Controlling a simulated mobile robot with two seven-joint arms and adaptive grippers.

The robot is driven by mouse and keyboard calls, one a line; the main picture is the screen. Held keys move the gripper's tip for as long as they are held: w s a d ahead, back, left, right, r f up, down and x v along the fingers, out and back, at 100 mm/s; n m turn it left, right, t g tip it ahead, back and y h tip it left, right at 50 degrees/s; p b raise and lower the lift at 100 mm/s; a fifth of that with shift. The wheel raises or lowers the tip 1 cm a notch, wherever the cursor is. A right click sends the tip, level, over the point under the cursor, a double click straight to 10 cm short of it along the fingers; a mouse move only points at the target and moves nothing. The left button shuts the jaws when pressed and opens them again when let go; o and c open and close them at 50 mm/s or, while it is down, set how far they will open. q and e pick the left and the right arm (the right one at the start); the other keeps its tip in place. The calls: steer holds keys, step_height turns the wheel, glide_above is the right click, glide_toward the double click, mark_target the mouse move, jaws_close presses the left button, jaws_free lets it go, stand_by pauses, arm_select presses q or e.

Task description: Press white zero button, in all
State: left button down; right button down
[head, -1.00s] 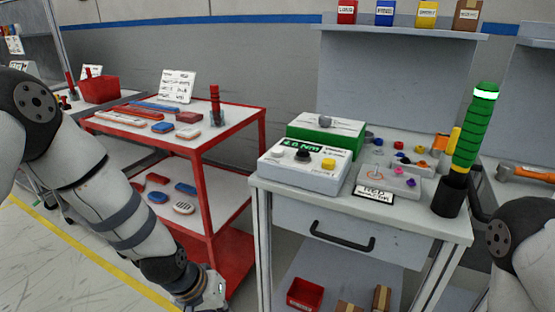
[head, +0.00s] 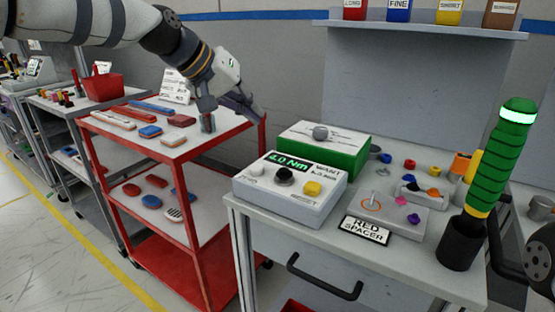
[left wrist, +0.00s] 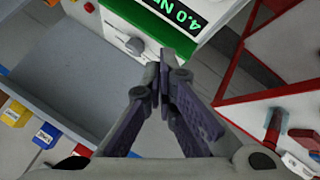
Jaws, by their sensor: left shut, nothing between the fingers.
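The white zero button (head: 256,171) is at the left of the top of a pale grey control box (head: 290,207), beside a black knob (head: 284,176) and a yellow button (head: 312,188). The box's display (head: 288,163) reads 4.0 Nm; part of it shows in the left wrist view (left wrist: 178,12), where I cannot make out the white button. My left gripper (head: 259,117) is shut and empty, in the air above and behind the box, apart from it. Its fingers meet in the left wrist view (left wrist: 165,62). My right gripper is out of view.
A green box with a grey knob (head: 352,156) stands behind the control box. A black holder with a green-handled tool (head: 459,249) stands at the right. A red cart (head: 190,160) stands left of the bench. Small coloured parts lie right of the boxes.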

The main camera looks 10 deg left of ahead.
mark_target(253, 165)
arm_select(q)
steer(key=shift+s+a+r, duration=0.1)
steer(key=shift+a+r, duration=0.05)
steer(key=shift+r, duration=0.15)
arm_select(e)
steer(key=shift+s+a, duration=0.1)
